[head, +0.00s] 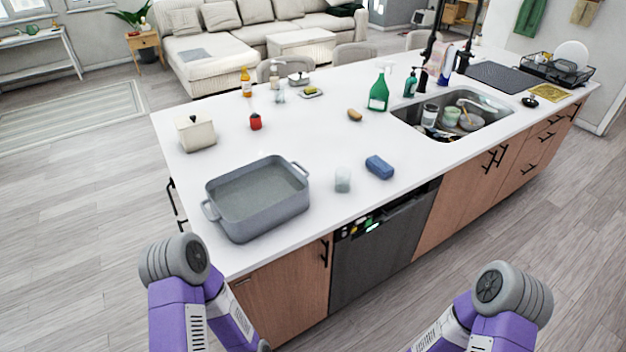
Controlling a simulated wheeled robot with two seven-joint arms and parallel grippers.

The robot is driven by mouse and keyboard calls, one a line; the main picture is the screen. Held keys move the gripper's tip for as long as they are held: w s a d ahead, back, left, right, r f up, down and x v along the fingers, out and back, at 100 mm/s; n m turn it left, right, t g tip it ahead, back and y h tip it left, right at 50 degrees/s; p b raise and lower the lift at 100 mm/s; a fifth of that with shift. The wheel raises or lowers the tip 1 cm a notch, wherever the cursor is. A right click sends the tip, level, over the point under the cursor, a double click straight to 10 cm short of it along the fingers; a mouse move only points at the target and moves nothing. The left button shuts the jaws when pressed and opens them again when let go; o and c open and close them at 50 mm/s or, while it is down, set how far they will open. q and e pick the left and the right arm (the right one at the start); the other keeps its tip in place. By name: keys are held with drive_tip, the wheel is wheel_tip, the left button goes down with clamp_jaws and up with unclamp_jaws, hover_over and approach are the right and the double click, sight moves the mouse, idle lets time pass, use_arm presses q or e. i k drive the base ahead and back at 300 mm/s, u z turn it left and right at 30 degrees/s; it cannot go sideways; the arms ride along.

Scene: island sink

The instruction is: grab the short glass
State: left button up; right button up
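A short, clear, frosted-looking glass (343,179) stands upright on the white island counter (300,135), near its front edge. It is between a grey roasting pan and a blue sponge-like block, apart from both. Another small clear glass (280,95) stands farther back on the counter. My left arm shows at the lower left and my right arm at the lower right, both in front of the island. Neither gripper's fingers can be made out; a small grey part at the bottom edge near the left arm is too cut off to identify.
The grey roasting pan (257,214) sits left of the glass, the blue block (379,167) right of it. A white canister (196,133), a red item (255,122), a brown item (354,115) and a green spray bottle (379,92) stand behind. The sink (480,110) holds dishes.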

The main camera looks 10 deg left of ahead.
sight(342, 174)
drive_tip(key=z, duration=1.4)
drive_tip(key=i, duration=1.35)
drive_tip(key=u, duration=2.65)
